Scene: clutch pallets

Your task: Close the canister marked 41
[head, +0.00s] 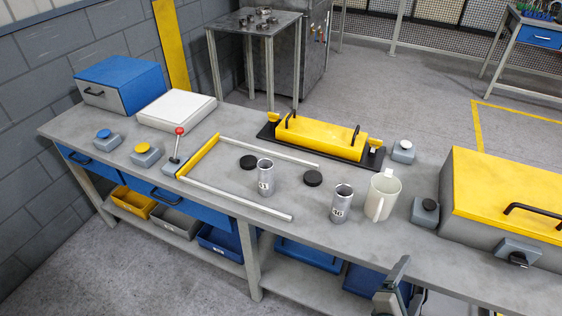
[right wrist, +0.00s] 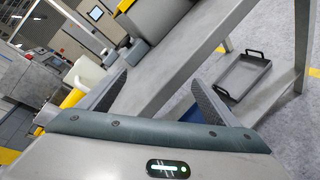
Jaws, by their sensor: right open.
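Two silvery metal canisters stand upright and open on the grey workbench. The left canister (head: 265,176) and the right canister (head: 342,204) each carry a small number label, too small for me to read surely. One black round lid (head: 248,162) lies just left of the left canister. Another black lid (head: 313,178) lies between the canisters, a little farther back. My right gripper (head: 400,287) is at the bench's front edge, right of and nearer than the canisters. It is open and empty, also in the right wrist view (right wrist: 160,82). My left gripper is out of view.
A U-shaped rail frame (head: 238,198) surrounds the left canister's area. A lever with a red knob (head: 179,131), a yellow-topped box (head: 500,190) and a yellow handled block (head: 320,137) also stand on the bench.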

